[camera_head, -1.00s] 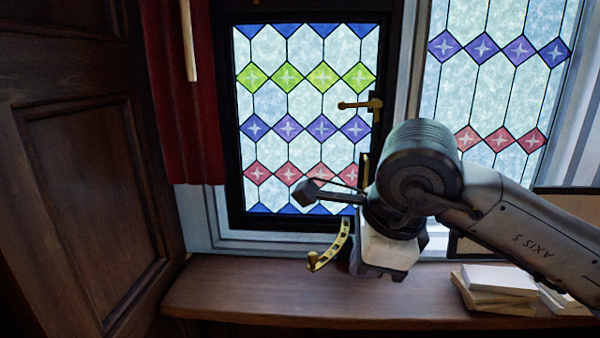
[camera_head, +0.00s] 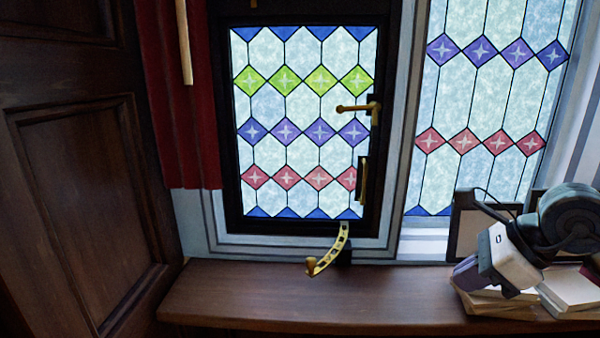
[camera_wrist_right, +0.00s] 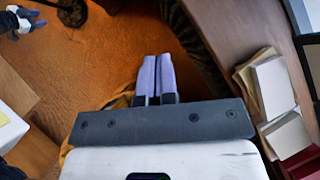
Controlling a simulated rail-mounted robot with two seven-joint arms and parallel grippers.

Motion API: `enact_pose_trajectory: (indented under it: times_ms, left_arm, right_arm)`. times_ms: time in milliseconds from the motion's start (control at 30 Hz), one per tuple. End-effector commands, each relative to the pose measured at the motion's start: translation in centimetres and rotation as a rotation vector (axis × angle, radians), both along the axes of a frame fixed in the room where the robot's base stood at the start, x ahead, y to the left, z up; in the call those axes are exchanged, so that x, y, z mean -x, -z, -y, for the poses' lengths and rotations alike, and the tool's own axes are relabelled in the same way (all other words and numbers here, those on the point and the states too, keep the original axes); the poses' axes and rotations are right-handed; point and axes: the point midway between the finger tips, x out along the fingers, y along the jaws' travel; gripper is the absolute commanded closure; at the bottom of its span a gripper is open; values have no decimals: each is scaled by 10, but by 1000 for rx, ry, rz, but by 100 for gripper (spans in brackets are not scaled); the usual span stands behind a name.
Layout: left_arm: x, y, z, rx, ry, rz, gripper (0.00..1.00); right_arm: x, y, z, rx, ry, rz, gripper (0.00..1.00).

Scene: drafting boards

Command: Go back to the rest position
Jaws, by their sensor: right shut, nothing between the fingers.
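My right gripper (camera_head: 462,278) is at the lower right of the head view, low over the sill beside the books. Its body is white, and its lilac fingers point down and to the left. In the right wrist view its two fingers (camera_wrist_right: 156,76) lie side by side, shut with nothing between them. The dark-framed stained-glass window (camera_head: 230,130) is left of the gripper, apart from it. Its brass handle (camera_head: 357,107) points left, and the curved brass stay (camera_head: 330,252) hangs over the sill.
The wooden sill (camera_head: 250,295) is bare left of the gripper. Stacked books (camera_head: 570,290) lie close beside and behind it, also in the right wrist view (camera_wrist_right: 270,90). A dark wooden panel (camera_head: 85,190) and a red curtain (camera_head: 185,110) stand at left. A framed board (camera_head: 466,225) leans behind the arm.

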Motion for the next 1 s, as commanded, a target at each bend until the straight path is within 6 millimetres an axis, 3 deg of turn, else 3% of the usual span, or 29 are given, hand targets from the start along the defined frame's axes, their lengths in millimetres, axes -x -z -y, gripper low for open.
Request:
enact_pose_trajectory:
  times_ms: [100,300,500,633,767,1000]
  left_arm:
    - [0,0,1,3,-2,1,57]
    - [0,0,2,8,-5,1,57]
    - [-1,0,2,7,-3,1,57]
    - [-1,0,1,4,-2,1,57]
    - [-1,0,0,1,0,2,57]
    - [-1,0,-1,-5,4,2,57]
  right_arm:
    - [2,28,-32,-190,-40,-24,100]
    - [15,60,-82,-630,-32,-91,100]
    - [24,78,-99,-1085,120,-188,100]
    - [26,93,-89,-1356,296,-256,100]
    - [26,116,-67,-1591,530,-317,100]
    - [40,191,-5,-1896,1104,-390,100]
